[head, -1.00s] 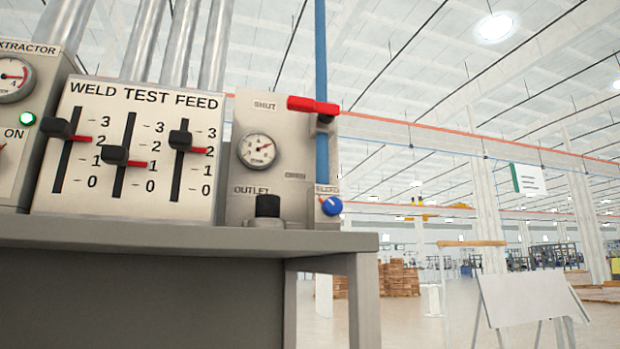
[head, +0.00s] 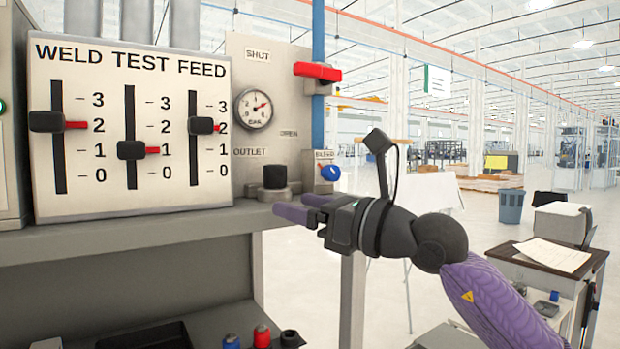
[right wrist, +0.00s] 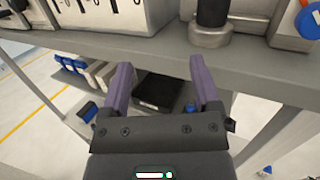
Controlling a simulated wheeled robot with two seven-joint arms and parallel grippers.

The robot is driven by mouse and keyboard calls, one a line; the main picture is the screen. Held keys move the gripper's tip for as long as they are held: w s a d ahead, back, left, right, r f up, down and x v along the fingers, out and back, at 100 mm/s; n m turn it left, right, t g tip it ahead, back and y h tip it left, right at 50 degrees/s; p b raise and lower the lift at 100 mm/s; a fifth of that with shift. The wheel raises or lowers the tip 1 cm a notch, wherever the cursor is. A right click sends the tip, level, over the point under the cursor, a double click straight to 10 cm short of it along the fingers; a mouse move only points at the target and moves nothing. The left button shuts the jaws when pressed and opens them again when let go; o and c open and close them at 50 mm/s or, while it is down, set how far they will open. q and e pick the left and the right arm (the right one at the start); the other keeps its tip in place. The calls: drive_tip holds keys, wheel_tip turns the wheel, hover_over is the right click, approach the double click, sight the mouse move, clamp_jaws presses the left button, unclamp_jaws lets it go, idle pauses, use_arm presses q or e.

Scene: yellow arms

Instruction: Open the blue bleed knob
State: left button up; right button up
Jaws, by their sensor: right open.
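The blue bleed knob (head: 330,173) sits under a BLEED label on the right side of the grey valve panel, with a small red-orange mark at its left. It also shows at the top right corner of the right wrist view (right wrist: 308,20). My right gripper (head: 303,208) has purple fingers and reaches in from the right, below and a little left of the knob, apart from it. In the right wrist view its fingers (right wrist: 162,88) are spread with nothing between them, at the shelf's front edge. My left gripper is not in view.
A red lever (head: 318,72) is above the knob by a blue pipe. A black outlet cap (head: 275,177) is left of the knob. The grey shelf edge (head: 150,236) runs just beside my fingers. A lower shelf holds a black tray (head: 150,337).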

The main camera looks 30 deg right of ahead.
sight(335, 173)
drive_tip(key=s+d+r+m+t+h, duration=0.1)
drive_tip(key=d+r+m+h, duration=0.2)
drive_tip(key=d+h, duration=0.8)
drive_tip(key=w+p, duration=0.1)
drive_tip(key=w, duration=0.1)
drive_tip(key=w+y+p, duration=0.1)
drive_tip(key=p, duration=0.1)
drive_tip(key=w+r+y+p, duration=0.1)
drive_tip(key=w, duration=0.1)
drive_tip(key=shift+w, duration=0.35)
drive_tip(key=w, duration=0.1)
drive_tip(key=w+p, duration=0.2)
drive_tip(key=shift+d+f, duration=0.2)
drive_tip(key=shift+d, duration=0.05)
drive_tip(key=shift+w+f, duration=0.1)
drive_tip(key=shift+w, duration=0.2)
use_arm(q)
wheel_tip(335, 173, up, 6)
use_arm(e)
drive_tip(key=shift+w+a+f, duration=0.1)
drive_tip(key=shift+a+f, duration=0.05)
drive_tip(key=shift+a, duration=0.05)
drive_tip(key=shift+d, duration=0.1)
drive_tip(key=c, duration=0.4)
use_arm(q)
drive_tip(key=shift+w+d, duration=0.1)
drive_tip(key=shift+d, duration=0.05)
use_arm(e)
clamp_jaws()
